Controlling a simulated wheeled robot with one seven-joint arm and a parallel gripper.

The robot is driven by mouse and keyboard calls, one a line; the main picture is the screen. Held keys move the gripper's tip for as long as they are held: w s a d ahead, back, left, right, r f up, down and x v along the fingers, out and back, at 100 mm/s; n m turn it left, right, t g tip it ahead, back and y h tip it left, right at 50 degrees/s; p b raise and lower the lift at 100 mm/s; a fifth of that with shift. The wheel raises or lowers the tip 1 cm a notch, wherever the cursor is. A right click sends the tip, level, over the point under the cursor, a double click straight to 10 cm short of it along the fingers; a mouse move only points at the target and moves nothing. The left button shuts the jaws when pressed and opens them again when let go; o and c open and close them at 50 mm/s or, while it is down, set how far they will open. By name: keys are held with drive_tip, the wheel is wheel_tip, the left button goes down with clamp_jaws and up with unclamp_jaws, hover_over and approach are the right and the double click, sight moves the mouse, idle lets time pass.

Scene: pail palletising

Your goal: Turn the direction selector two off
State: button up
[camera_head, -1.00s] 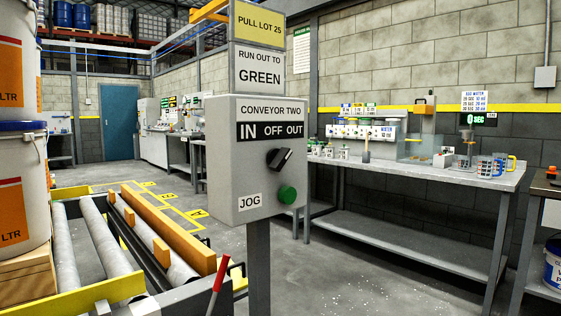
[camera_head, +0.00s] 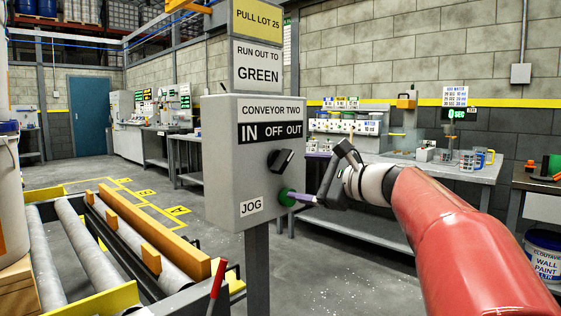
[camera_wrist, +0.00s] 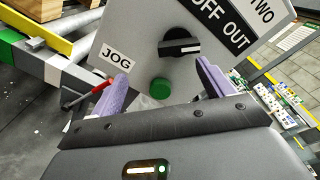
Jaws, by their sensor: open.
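The direction selector of conveyor two is a black knob (camera_head: 280,160) on the front of a grey control box (camera_head: 225,185), under the labels IN, OFF and OUT. Its handle slants to the upper right, on the OUT side. In the wrist view, the knob (camera_wrist: 180,47) shows a pale mark on its right half. My gripper (camera_head: 300,197) is in front of the box, low and to the right of the knob. In the wrist view its open purple fingers (camera_wrist: 165,80) are spread, empty, with the knob beyond the tips, roughly between their lines.
A green jog button (camera_wrist: 160,88) sits below the knob, close to my fingers; one finger partly overlaps it in the head view. A roller conveyor (camera_head: 75,245) with yellow stops and a red-handled lever (camera_head: 217,280) is left. A bench (camera_head: 455,170) stands behind.

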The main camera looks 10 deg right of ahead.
sight(287, 163)
drive_tip(key=shift+m+t, duration=0.4)
drive_tip(key=shift+m, duration=0.1)
drive_tip(key=w+a, duration=0.1)
drive_tip(key=w, duration=0.1)
drive_tip(key=w+a+r+p, duration=0.1)
drive_tip(key=w, duration=0.2)
drive_tip(key=w+a, duration=0.1)
drive_tip(key=w, duration=0.1)
drive_tip(key=shift+w+a+r, duration=0.1)
drive_tip(key=shift+w+r, duration=0.25)
drive_tip(key=c, duration=1)
